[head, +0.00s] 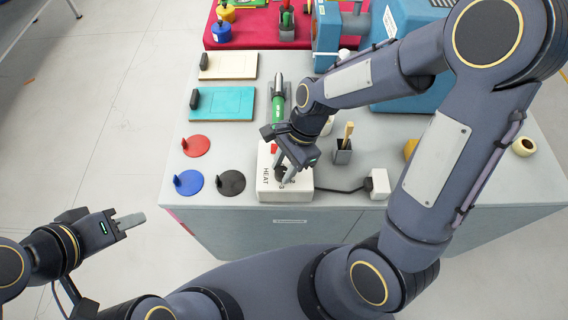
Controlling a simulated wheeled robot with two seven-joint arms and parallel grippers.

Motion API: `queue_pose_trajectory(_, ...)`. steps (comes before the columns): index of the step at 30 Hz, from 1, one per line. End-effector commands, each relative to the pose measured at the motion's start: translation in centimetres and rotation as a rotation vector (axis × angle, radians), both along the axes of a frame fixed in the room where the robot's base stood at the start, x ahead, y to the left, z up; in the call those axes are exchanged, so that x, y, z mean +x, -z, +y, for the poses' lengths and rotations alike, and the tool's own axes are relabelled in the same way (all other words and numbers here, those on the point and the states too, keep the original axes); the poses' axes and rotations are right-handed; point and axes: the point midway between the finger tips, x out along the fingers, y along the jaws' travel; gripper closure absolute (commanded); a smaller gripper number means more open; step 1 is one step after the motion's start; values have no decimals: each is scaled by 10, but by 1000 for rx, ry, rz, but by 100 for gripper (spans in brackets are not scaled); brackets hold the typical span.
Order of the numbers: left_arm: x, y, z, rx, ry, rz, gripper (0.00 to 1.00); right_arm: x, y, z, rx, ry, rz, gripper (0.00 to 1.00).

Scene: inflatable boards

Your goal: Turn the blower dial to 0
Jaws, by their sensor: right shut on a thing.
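The blower's white control box (268,196), marked HEAT, stands near the front edge of the bench. Its dark dial is on the top face, mostly hidden by my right gripper (285,178). My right gripper points down over the box, and its fingers are shut on the dial. The dial's setting cannot be read. The green and silver blower (278,108) lies behind the box, partly near my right wrist. My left gripper (132,220) is off the bench at the lower left, over the floor and away from everything. Whether its fingers are apart cannot be told.
Red (196,145), blue (188,182) and black (231,182) discs lie left of the box. Teal (223,103) and cream (228,65) boards lie behind them. A brush cup (343,151) and a white plug block (377,184) with a black cable stand to the right.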

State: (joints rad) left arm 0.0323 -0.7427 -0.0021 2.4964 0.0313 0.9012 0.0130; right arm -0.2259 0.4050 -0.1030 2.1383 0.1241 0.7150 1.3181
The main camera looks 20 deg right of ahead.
Motion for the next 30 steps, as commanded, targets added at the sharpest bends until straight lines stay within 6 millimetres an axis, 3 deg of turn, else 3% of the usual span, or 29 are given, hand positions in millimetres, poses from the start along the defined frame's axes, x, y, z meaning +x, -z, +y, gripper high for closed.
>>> queue_pose_trajectory(30, 0, -20, 0, 0, 0, 0, 64, 5, 0, 5, 0, -967, -1, 91)
